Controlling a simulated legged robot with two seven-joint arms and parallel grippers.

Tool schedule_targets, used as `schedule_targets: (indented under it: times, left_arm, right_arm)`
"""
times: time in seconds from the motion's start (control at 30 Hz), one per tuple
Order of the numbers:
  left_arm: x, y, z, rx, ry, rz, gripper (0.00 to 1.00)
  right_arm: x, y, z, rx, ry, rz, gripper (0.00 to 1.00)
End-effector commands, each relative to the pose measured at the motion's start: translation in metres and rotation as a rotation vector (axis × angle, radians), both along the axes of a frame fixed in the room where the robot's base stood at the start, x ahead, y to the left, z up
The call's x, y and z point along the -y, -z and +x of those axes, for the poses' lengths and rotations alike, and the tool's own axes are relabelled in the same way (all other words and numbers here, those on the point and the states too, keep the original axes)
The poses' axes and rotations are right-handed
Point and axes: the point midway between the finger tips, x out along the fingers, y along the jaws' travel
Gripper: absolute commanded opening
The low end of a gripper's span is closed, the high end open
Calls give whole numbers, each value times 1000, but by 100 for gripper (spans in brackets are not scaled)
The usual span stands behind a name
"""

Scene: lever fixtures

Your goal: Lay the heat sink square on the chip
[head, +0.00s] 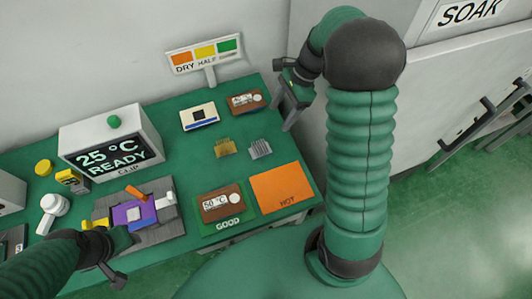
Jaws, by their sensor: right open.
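Two small finned blocks lie side by side on the green bench: a gold one (225,147) and a silver-grey one (260,149), which look like heat sinks. A purple board (122,215) with a pale square on it, perhaps the chip (141,212), sits in a grey fixture (170,222) at the left. The fixture has an orange lever (135,193), a white lever and a yellow part. My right gripper (290,112) is open, beyond the bench's right edge, apart from the blocks. My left gripper (116,277) is near the fixture's front edge; its jaws are too dark to judge.
An orange HOT pad (282,189) and a GOOD plate (222,224) with a brown 50 °C gauge lie at the front right. A white card (198,117) and another brown gauge (244,101) lie behind. A display box (111,146) stands at the left, a DRY/HALF sign (204,54) at the back.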

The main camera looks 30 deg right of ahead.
Motion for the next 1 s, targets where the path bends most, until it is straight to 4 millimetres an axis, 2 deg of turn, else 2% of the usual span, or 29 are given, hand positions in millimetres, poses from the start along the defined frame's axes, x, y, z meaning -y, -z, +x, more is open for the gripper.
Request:
schedule_targets:
  times: [0.1,0.3,0.47,0.73,1.0]
  left_arm:
    - [0,3,0,0,-1,0,46]
    - [0,7,0,0,-1,0,46]
    - [0,8,0,0,-1,0,46]
    - [0,11,0,-1,0,0,46]
    - [0,11,0,-1,-1,0,46]
  right_arm:
    - [-15,30,2,-5,-5,2,66]
    - [-30,75,5,-3,-5,5,66]
    - [-36,91,6,0,-5,4,66]
    - [-65,127,5,-2,-6,4,66]
    - [-66,133,5,1,-5,2,66]
